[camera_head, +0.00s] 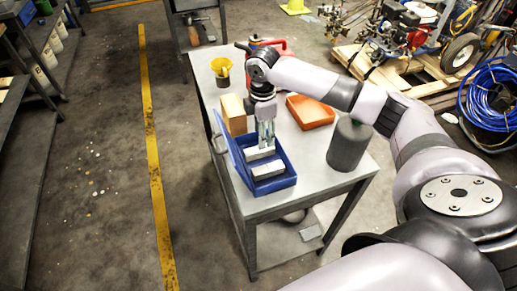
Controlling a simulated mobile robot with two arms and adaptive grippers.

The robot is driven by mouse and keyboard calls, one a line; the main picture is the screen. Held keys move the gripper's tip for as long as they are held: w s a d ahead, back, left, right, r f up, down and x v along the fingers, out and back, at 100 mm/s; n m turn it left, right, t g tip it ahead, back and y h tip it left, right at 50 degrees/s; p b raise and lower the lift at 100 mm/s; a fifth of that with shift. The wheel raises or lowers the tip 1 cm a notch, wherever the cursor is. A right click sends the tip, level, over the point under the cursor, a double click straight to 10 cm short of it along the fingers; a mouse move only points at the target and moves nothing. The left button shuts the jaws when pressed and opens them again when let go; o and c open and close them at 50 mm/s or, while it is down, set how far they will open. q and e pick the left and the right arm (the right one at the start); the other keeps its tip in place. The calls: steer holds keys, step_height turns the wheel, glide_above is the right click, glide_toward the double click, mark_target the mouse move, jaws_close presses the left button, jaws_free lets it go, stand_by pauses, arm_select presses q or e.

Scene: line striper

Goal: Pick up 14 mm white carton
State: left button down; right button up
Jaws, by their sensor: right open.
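A blue open bin (279,184) stands on the near left part of the grey table. Two white cartons lie in it, one farther back (259,154) and one nearer the front (268,171). Their labels are too small to read, so I cannot tell which is the 14 mm one. My right gripper (266,142) points down at the back of the bin, open, just above or around the farther carton. I cannot tell if the fingers touch it. My left gripper is not in view.
A tan box (233,114) stands behind the bin. An orange tray (311,111), a dark grey canister (348,145) and a yellow funnel (221,66) also stand on the table (317,173). A red item (268,44) is at the back. Open floor lies left.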

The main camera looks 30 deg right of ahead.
mark_target(259, 152)
steer(key=shift+s+f, duration=0.25)
steer(key=shift+f, duration=0.2)
steer(key=shift+f+p, duration=0.35)
steer(key=f, duration=0.3)
steer(key=f+p, duration=0.1)
steer(key=shift+w+f, duration=0.2)
steer(key=shift+w, duration=0.05)
steer(key=shift+c, duration=0.2)
jaws_close()
